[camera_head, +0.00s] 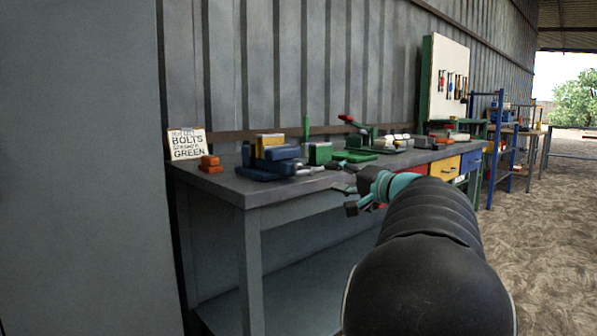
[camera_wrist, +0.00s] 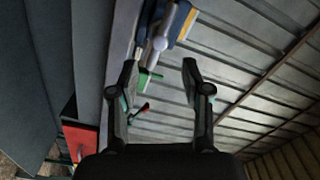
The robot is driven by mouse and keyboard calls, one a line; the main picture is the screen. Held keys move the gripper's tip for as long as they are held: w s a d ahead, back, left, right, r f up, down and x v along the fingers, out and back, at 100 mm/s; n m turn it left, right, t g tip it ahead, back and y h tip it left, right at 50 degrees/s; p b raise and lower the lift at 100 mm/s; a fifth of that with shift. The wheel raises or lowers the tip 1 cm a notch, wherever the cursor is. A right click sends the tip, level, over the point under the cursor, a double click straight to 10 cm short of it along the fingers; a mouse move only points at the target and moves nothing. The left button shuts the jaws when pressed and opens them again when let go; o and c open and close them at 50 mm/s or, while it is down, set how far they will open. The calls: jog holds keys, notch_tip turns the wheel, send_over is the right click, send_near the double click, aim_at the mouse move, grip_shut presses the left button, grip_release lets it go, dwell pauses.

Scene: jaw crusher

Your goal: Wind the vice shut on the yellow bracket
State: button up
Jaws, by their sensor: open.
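The blue vice (camera_head: 268,170) stands on the grey bench near its left end. The yellow bracket (camera_head: 268,141) shows upright at the vice, behind the blue front jaw; whether the jaws touch it I cannot tell. A grey screw and handle (camera_head: 312,169) stick out to the vice's right. My gripper (camera_head: 347,190) is open and empty at the bench's front edge, right of the handle and apart from it.
An orange block (camera_head: 210,164) and a sign (camera_head: 187,144) sit at the bench's left end. Green items (camera_head: 320,153) and a red-handled tool (camera_head: 352,122) stand behind the handle. Red, yellow and blue drawers (camera_head: 446,168) hang under the bench's right part.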

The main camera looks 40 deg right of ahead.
aim_at(304, 170)
jog(key=w, duration=0.7)
jog(key=w+a+p, duration=0.1)
jog(key=w, duration=0.3)
jog(key=shift+w, duration=0.25)
jog(key=shift+c, duration=0.2)
grip_shut()
